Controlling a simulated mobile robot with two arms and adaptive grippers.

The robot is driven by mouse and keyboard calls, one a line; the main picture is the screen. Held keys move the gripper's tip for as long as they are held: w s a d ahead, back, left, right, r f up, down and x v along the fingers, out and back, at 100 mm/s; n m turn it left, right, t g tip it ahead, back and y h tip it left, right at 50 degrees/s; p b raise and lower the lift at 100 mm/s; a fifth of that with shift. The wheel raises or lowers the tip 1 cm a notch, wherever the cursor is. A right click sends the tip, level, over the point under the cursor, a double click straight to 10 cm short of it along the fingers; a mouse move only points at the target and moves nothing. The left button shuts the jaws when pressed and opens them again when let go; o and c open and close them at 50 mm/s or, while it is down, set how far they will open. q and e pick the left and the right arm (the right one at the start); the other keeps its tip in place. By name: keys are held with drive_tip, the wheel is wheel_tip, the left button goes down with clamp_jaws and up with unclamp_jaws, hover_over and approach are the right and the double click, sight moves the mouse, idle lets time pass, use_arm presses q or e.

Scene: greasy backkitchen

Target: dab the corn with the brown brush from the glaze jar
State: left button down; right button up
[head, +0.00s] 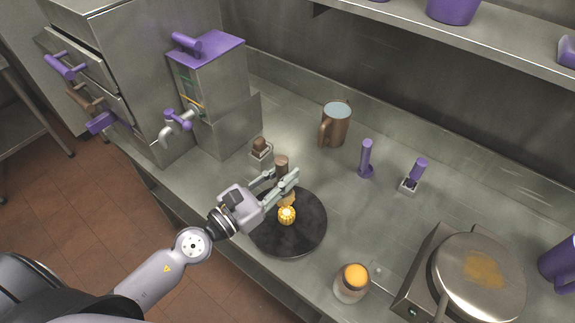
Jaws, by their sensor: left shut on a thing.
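My left gripper (284,179) is shut on the brown brush (281,163), whose handle stands up between the fingers. The brush's lower end is partly hidden by the fingers; a tan patch just below them, right by the corn, may be its bristles. The yellow corn (287,215) sits on a round black plate (300,240), just below the fingers. I cannot tell whether brush and corn touch. The glaze jar (352,284), with orange at its top, stands on the counter to the lower right of the plate. My right gripper is not in view.
A brown-handled item in a small holder (260,150) stands behind the gripper. A brown mug (335,126), a purple-handled item (366,158) and another in a holder (415,175) stand further back. A round-lidded metal appliance (480,280) is at right. The counter's middle right is clear.

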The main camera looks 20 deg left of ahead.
use_arm(q)
drive_tip(key=shift+s+d+r, duration=0.1)
drive_tip(key=shift+r, duration=0.3)
drive_tip(key=shift+d+r+m+g+h, duration=0.15)
drive_tip(key=shift+m+g+h, duration=0.15)
drive_tip(key=shift+g+h, duration=0.15)
drive_tip(key=shift+d, duration=0.2)
drive_tip(key=shift+h, duration=0.25)
drive_tip(key=shift+f+b, duration=0.4)
drive_tip(key=shift+f, duration=0.2)
drive_tip(key=shift+f+b, duration=0.3)
drive_tip(key=shift+b, duration=0.05)
wheel_tip(320, 180, down, 4)
drive_tip(key=b, duration=0.4)
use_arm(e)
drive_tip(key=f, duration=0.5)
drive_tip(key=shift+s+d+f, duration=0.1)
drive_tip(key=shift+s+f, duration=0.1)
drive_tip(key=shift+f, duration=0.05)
